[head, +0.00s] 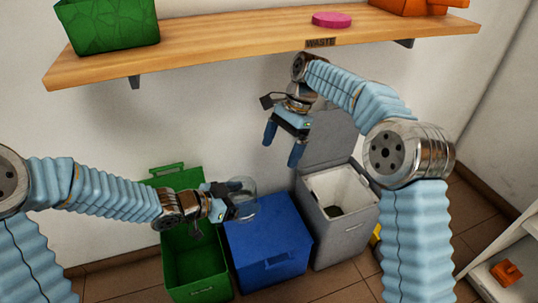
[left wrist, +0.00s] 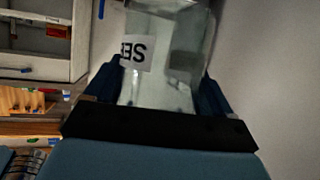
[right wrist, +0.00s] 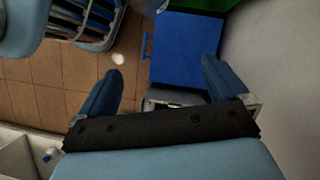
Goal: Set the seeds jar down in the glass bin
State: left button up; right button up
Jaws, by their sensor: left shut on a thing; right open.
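A clear glass jar (head: 243,190) is held in my left gripper (head: 236,203), above the blue bin's lid. In the left wrist view the jar (left wrist: 172,85) sits between the fingers, with a white label starting "SE", partly cut off. Three bins stand by the wall: a green bin (head: 197,262) with its lid open, a blue bin (head: 268,245) with its lid closed, and a grey bin (head: 342,235) with its lid raised. No glass marking is readable on them. My right gripper (head: 283,145) is open and empty, above and left of the grey lid.
A wooden shelf (head: 230,38) with a "WASTE" tag runs above the bins. It holds a green basket (head: 110,22), a pink disc (head: 332,19) and an orange object (head: 410,6). A white shelf unit (head: 510,265) stands at lower right. The blue bin also shows in the right wrist view (right wrist: 184,48).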

send_over(238, 182)
jog(key=s+d, duration=0.2)
jog(key=x, duration=0.3)
jog(key=shift+a+f, duration=0.15)
jog(key=shift+f, duration=0.25)
jog(key=shift+a+f, duration=0.2)
jog(key=shift+f, duration=0.3)
